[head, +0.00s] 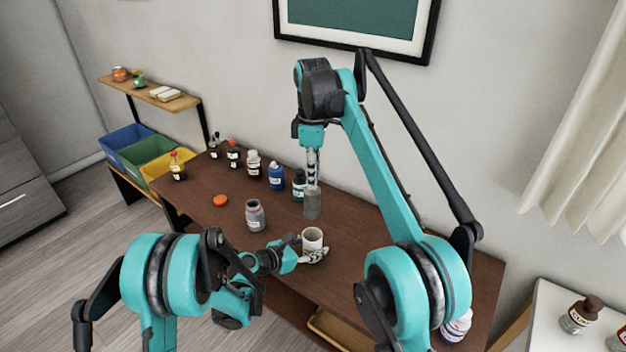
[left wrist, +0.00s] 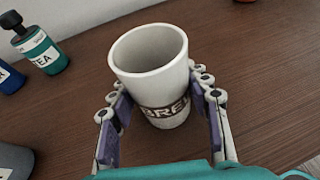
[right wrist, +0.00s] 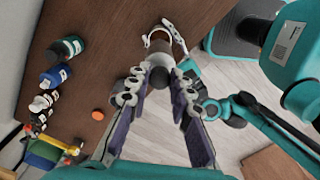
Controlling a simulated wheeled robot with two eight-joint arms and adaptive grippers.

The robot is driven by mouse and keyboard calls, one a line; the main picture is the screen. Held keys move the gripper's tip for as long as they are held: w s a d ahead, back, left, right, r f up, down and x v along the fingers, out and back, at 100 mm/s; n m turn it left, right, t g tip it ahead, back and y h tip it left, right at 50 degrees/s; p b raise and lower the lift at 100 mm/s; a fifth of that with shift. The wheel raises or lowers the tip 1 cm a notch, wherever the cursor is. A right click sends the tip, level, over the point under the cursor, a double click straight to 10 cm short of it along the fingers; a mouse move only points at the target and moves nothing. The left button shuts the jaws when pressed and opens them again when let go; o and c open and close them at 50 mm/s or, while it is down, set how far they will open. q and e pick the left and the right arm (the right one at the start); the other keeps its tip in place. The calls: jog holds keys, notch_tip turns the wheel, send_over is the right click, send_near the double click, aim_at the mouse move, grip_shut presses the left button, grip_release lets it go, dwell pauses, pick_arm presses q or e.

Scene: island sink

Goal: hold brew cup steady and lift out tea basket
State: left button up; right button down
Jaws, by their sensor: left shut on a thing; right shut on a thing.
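The white brew cup (head: 313,240) stands upright on the brown table. My left gripper (head: 312,255) is shut around it low on its sides, and the dark band lettered BREW shows in the left wrist view (left wrist: 165,112). The cup's inside looks empty there. My right gripper (head: 312,178) points down and is shut on the grey cylindrical tea basket (head: 312,206). The basket hangs above the cup, apart from it in the head view. In the right wrist view, the basket (right wrist: 158,56) lies between the fingertips and partly hides the cup's pale rim (right wrist: 163,32).
An open grey jar (head: 255,216) stands left of the cup, with an orange lid (head: 220,201) beyond it. A white bottle (head: 457,327) stands at the table's right end.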

dwell(0.4)
pick_arm(q)
jog(key=o, duration=1.3)
jog(key=shift+o, duration=0.2)
